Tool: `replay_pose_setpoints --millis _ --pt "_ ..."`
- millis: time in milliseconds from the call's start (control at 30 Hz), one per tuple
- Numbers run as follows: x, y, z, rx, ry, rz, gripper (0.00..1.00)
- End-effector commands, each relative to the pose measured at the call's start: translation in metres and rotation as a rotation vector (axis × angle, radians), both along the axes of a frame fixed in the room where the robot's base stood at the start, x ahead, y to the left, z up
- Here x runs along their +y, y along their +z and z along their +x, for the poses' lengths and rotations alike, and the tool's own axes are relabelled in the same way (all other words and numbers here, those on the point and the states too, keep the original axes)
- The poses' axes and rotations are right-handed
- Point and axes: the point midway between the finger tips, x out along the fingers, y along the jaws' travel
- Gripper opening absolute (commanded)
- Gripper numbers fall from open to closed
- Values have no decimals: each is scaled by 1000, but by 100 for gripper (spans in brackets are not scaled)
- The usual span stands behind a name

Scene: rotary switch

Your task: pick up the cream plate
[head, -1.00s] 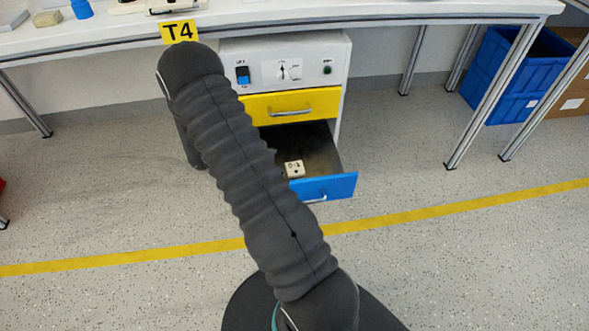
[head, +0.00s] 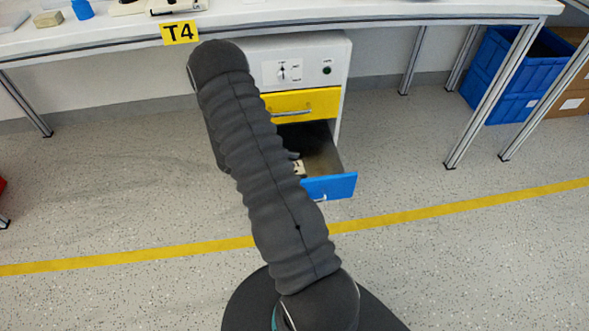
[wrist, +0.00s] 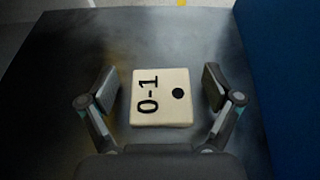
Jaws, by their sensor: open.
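The cream plate (wrist: 161,98) lies flat on the dark floor of the open drawer. It is square, with "0-1" and a black dot on its face. In the head view a small part of the plate (head: 299,168) shows beside my arm, which hides the rest. My gripper (wrist: 158,88) is open in the wrist view, one finger left and one finger right of the plate, with gaps on both sides. In the head view only a bit of my gripper (head: 293,155) shows, inside the drawer.
The open drawer has a blue front (head: 330,186). Above it is a shut yellow drawer (head: 303,103) in a white cabinet with a switch panel (head: 283,72). The cabinet stands under a white bench (head: 350,12). Blue crates (head: 510,75) stand at the right.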

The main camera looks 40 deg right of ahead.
Motion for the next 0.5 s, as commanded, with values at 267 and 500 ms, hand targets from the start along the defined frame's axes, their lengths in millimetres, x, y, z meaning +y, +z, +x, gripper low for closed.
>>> replay_pose_setpoints --millis 267,500 --pt "0 0 0 0 0 0 30" --pt "0 0 0 0 0 0 25"
